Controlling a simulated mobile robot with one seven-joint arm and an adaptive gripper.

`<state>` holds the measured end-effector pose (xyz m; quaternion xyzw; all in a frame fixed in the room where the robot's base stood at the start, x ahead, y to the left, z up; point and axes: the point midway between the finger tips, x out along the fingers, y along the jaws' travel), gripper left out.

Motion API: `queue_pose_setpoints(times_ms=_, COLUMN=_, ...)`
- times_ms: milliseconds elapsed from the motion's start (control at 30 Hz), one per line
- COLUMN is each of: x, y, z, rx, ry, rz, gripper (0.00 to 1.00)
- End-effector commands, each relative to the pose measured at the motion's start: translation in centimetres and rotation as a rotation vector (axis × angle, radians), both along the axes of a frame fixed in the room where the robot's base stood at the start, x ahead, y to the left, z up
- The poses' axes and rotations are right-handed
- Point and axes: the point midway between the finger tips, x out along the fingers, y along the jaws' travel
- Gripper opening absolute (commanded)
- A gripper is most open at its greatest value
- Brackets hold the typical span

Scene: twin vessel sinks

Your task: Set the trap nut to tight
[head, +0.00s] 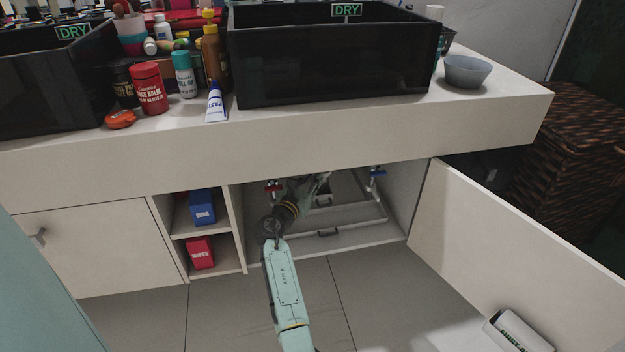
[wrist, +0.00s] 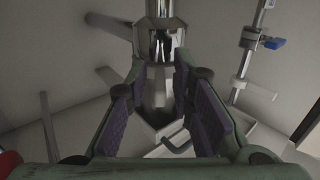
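In the wrist view, a chrome drain pipe with a wider shiny collar (wrist: 160,28), which looks like the trap nut, comes down at top centre. Its tight or loose setting cannot be read. My gripper (wrist: 160,78) is open, with its purple-padded fingers on either side of the chrome piece below the collar. I see gaps between the pads and the metal, and no clear contact. In the head view my gripper (head: 313,184) is inside the open cabinet under the right sink (head: 330,62). There the arm and counter hide the trap and nut.
A blue-handled valve (head: 376,171) is right of my gripper and a red-handled valve (head: 272,187) left. The open cabinet door (head: 510,240) stands at right. Shelves with a blue box (head: 202,207) and red box (head: 200,252) are left.

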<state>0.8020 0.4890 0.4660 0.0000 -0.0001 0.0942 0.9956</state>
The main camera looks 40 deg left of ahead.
Motion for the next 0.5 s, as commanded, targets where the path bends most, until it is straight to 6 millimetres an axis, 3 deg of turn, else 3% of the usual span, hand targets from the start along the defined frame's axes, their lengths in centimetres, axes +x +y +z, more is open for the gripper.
queue_pose_setpoints(times_ms=267, x=0.0, y=-0.02, z=-0.04, rx=0.0, ry=0.0, rz=0.0, gripper=0.01)
queue_pose_setpoints(times_ms=500, x=0.02, y=-0.03, z=-0.05, rx=0.0, ry=0.0, rz=0.0, gripper=0.0)
